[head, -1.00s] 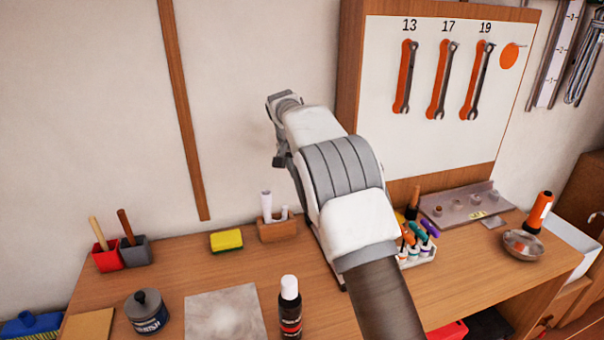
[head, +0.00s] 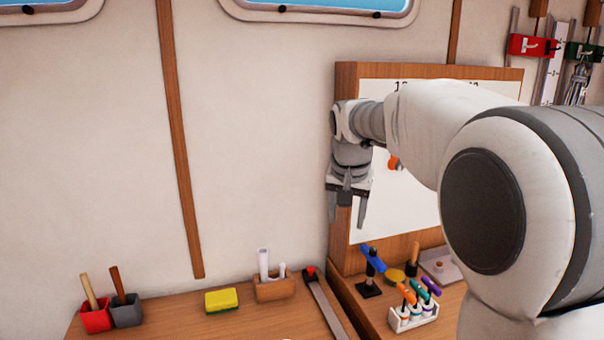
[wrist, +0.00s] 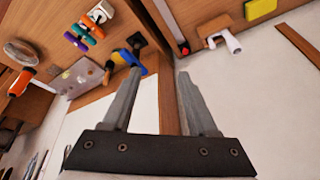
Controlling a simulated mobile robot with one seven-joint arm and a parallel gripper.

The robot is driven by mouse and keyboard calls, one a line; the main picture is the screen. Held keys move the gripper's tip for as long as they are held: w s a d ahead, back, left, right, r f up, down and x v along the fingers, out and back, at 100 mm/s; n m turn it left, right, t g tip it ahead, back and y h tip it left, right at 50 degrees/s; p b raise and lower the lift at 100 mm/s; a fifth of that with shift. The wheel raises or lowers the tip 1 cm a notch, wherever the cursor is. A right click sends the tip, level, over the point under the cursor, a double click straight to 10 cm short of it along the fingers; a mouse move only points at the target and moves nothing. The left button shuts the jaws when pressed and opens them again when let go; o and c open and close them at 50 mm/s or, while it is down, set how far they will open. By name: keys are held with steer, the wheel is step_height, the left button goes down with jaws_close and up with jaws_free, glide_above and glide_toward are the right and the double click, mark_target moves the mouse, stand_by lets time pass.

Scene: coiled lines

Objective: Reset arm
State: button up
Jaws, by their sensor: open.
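My gripper (head: 346,207) hangs in the air at the left edge of the wall board, above the workbench, with its fingers pointing down. In the wrist view its two fingers (wrist: 156,98) are spread apart with nothing between them. My arm reaches in from the right in the head view and hides much of the board, including most of its tools. The gripper touches nothing that I can see.
The wooden bench (head: 180,318) bears a red cup (head: 96,318), a grey cup (head: 127,313), a yellow sponge (head: 221,300), a wooden holder (head: 275,290) and a rack of coloured-handled tools (head: 415,318). The wall board (head: 365,222) stands behind. The wall to the left is clear.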

steer(key=s+d+r+n, duration=0.1)
steer(key=s+d, duration=0.1)
steer(key=s, duration=0.6)
steer(key=s+d+r+n, duration=0.1)
steer(key=s+d, duration=0.1)
steer(key=s, duration=0.7)
steer(key=s+f+n, duration=0.1)
steer(key=s+f, duration=0.2)
steer(key=s, duration=0.3)
steer(key=s+f+t, duration=0.1)
steer(key=s+f, duration=0.2)
steer(key=s, duration=0.4)
steer(key=shift+s+d+f+n+y, duration=0.2)
steer(key=shift+d+f+n+y, duration=0.15)
steer(key=shift+d+n, duration=0.1)
